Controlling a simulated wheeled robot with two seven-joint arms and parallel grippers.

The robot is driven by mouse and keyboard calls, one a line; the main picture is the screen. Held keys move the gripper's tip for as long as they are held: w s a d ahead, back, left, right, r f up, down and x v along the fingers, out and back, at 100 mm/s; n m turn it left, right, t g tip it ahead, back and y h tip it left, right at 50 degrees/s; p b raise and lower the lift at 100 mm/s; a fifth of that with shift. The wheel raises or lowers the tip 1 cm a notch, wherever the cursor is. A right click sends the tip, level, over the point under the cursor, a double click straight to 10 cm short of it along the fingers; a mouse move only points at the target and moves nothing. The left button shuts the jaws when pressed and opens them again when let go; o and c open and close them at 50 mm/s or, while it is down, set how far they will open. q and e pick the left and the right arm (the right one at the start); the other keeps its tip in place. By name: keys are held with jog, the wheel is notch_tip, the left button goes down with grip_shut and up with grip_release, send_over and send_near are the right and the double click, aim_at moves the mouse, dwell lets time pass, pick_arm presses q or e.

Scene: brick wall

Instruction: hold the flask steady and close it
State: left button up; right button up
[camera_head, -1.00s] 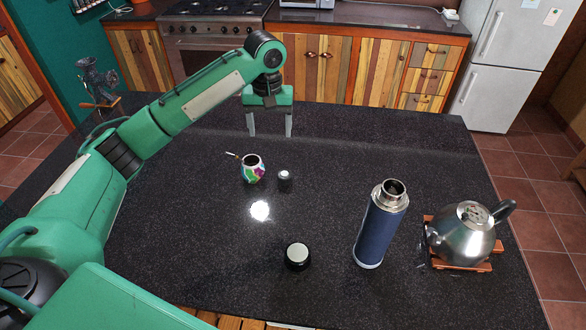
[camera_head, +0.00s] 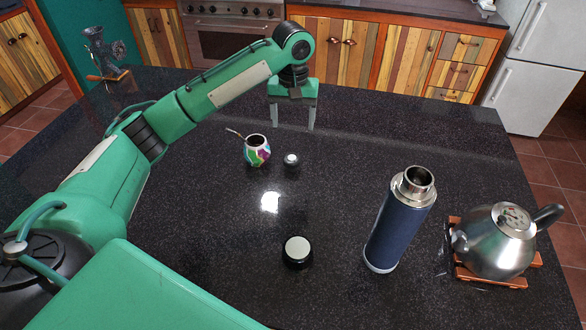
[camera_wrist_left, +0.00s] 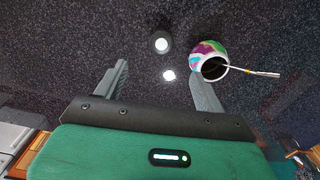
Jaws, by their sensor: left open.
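The blue flask (camera_head: 398,228) stands upright on the dark table at the right; its metal mouth is uncovered. A small dark stopper with a light top (camera_head: 291,159) sits beside the colourful mate cup (camera_head: 257,150); it also shows in the left wrist view (camera_wrist_left: 162,43). A black round cap with a pale top (camera_head: 298,252) rests at the front middle. My left gripper (camera_head: 293,120) is open and empty, fingers down, beyond the stopper and away from the flask. My right gripper is not in view.
A steel kettle (camera_head: 497,242) sits on a wooden trivet (camera_head: 492,280) right of the flask. A metal grinder (camera_head: 104,52) stands at the far left. The mate cup has a straw. The table is clear between the stopper and the black cap.

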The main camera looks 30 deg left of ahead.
aim_at(292, 158)
pick_arm(q)
jog(key=shift+s+f, duration=0.1)
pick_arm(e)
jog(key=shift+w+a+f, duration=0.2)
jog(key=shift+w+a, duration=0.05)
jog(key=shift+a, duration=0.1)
pick_arm(q)
jog(key=shift+f, duration=0.1)
notch_tip(292, 158, down, 8)
jog(key=shift+f+p, duration=0.25)
jog(key=shift+p, duration=0.45)
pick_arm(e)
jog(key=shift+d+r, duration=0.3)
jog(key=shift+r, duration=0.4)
